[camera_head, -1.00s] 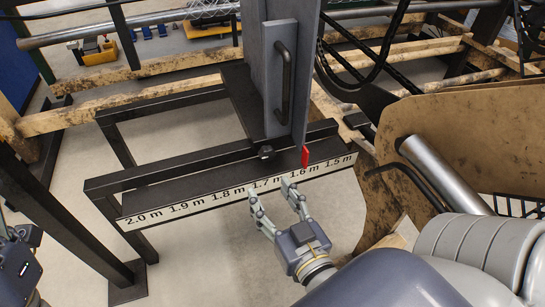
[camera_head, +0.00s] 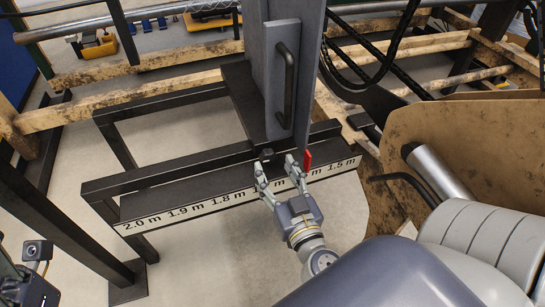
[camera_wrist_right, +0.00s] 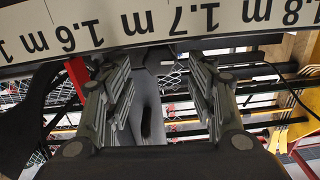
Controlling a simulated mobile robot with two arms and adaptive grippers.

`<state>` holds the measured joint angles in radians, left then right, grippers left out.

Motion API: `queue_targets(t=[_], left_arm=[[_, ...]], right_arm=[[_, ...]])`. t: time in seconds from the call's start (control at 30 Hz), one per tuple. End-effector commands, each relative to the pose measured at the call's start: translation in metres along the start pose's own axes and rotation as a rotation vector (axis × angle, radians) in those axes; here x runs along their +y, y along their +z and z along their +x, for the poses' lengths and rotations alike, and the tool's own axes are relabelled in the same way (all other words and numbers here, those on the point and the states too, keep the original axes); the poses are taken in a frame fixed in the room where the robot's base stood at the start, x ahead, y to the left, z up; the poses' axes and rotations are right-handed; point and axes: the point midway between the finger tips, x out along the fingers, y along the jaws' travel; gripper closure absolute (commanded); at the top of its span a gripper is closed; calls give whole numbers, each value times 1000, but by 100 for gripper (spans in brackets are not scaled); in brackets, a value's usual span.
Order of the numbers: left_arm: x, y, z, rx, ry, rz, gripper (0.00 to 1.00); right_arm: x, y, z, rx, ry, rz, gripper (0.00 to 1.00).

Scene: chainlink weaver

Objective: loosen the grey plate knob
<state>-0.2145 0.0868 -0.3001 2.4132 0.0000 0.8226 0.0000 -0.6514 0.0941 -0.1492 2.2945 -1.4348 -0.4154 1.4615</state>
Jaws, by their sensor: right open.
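The grey plate (camera_head: 284,75) stands upright with a dark handle (camera_head: 286,85) on its face. Its small black knob (camera_head: 266,154) sits at the plate's lower end, just above the dark rail. My right gripper (camera_head: 275,164) is open and empty, its fingers pointing toward the plate's lower end. The left fingertip is close to the knob; I cannot tell whether they touch. In the right wrist view the open fingers (camera_wrist_right: 160,75) frame the grey plate (camera_wrist_right: 148,105); the knob is not clear there. The fingers of my left gripper do not show.
A dark rail (camera_head: 180,192) bears a white scale strip (camera_head: 200,205) marked in metres. A red pointer (camera_head: 307,159) is at the plate's lower right edge. Black cables (camera_head: 375,60) and a brown worn panel (camera_head: 470,145) are at the right. Open floor shows below the rail.

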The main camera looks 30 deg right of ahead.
Motion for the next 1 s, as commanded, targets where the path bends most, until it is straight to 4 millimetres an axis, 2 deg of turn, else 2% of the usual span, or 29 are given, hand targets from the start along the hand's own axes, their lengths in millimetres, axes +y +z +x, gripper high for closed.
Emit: queue_targets(t=[0.2, 0.57, 0.63, 0.77, 0.8, 1.0], left_arm=[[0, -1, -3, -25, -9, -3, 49], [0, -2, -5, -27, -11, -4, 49], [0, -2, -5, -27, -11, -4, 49], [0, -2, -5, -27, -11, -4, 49], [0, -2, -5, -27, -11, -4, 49], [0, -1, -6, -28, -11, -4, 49]], right_arm=[[0, -1, 22, 1, -1, -1, 48], [0, 1, 26, -1, 0, 0, 48], [0, 1, 26, 0, 0, 0, 60], [0, 1, 26, 0, 0, 0, 89], [0, 1, 26, 0, 0, 0, 92], [0, 1, 26, 0, 1, -16, 92]])
